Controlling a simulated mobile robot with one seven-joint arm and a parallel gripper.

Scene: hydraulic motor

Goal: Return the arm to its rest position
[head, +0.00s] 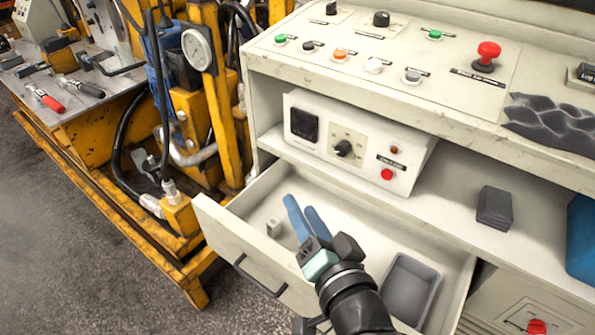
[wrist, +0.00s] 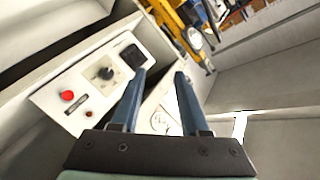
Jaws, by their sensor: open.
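My gripper (head: 304,218) has two blue fingers and is over the open drawer (head: 219,228) in the head view. The fingers point up and left, toward the drawer's back left part. In the wrist view, my gripper (wrist: 162,78) shows its fingers apart with nothing between them. My dark arm comes in from the bottom of the head view. The exact height of the fingers above the drawer floor is hard to tell.
The drawer holds a small pale block (head: 274,228) and a grey tray (head: 409,288). Above it a control box (head: 358,145) stands on the shelf, beside a dark grey block (head: 495,207). The console top (head: 455,95) overhangs the shelf. Yellow machinery (head: 205,100) stands at left.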

